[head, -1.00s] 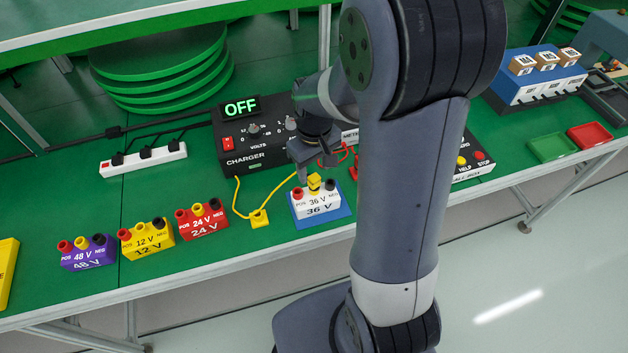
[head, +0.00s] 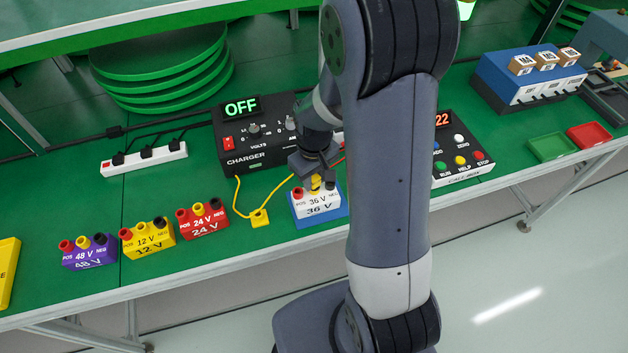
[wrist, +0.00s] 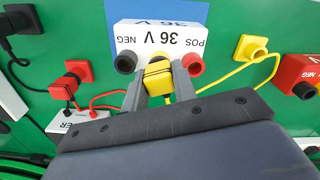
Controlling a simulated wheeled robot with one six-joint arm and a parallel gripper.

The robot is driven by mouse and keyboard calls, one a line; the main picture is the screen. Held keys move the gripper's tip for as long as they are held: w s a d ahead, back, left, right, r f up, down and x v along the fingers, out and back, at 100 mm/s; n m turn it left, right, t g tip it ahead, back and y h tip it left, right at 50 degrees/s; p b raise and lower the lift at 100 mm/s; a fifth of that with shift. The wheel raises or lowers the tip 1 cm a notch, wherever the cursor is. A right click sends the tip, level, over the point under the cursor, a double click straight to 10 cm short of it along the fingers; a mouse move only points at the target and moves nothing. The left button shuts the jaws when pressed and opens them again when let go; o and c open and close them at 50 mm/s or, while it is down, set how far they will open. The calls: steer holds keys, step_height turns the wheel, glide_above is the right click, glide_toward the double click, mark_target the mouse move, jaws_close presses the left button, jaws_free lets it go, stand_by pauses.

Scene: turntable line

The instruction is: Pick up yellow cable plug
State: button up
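The yellow cable plug (wrist: 157,75) stands in the middle of the white 36 V box (wrist: 160,38), between its black and red sockets. My gripper (wrist: 158,72) is down over it, with one finger on each side of the plug. The fingers look very close to it, but I cannot tell whether they press on it. In the head view my gripper (head: 317,180) hides most of the plug, above the 36 V box (head: 318,205) on its blue base.
A yellow cable runs through a yellow holder (head: 259,218) left of the box. The charger (head: 255,135), reading OFF, stands behind. Red 24 V (head: 203,222), yellow 12 V (head: 147,240) and purple 48 V (head: 89,255) boxes line the front edge. The call box (head: 462,150) is at right.

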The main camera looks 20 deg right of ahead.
mark_target(314, 177)
steer(key=c, duration=0.3)
steer(key=shift+c, duration=0.2)
step_height(314, 177, up, 10)
steer(key=shift+r, duration=0.1)
stand_by(0.4)
